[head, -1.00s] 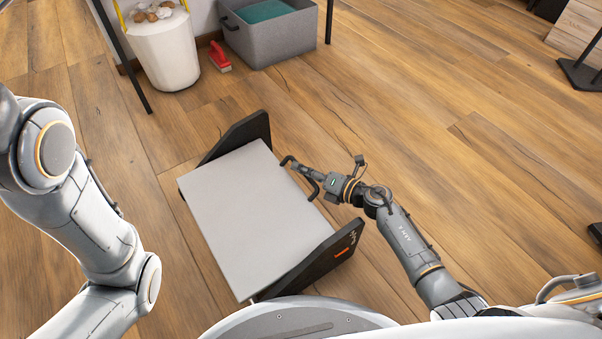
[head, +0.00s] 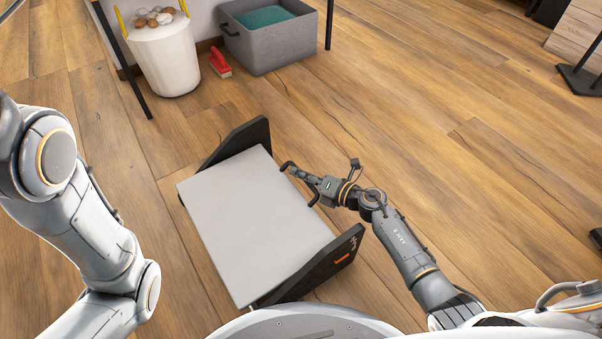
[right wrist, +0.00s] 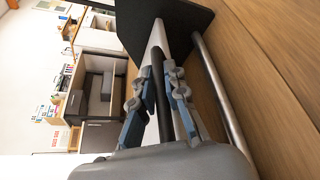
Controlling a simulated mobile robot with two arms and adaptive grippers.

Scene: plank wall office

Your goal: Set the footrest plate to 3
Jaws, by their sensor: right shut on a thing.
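The footrest stands on the wooden floor in the head view. Its flat light grey plate (head: 255,220) lies between two black side panels, and the near panel (head: 318,268) carries an orange mark. My right gripper (head: 299,182) is at the plate's right long edge. In the right wrist view its blue-grey fingers (right wrist: 160,105) are shut around a dark bar-like edge of the plate (right wrist: 180,120), with a pale strip beside it. The number at which the plate is set cannot be read. My left arm shows at the left, its gripper out of view.
A metal crossbar (right wrist: 222,90) runs beside the gripper in the right wrist view. A white bucket (head: 166,58), a red brush (head: 220,64) and a grey bin (head: 262,54) stand behind the footrest.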

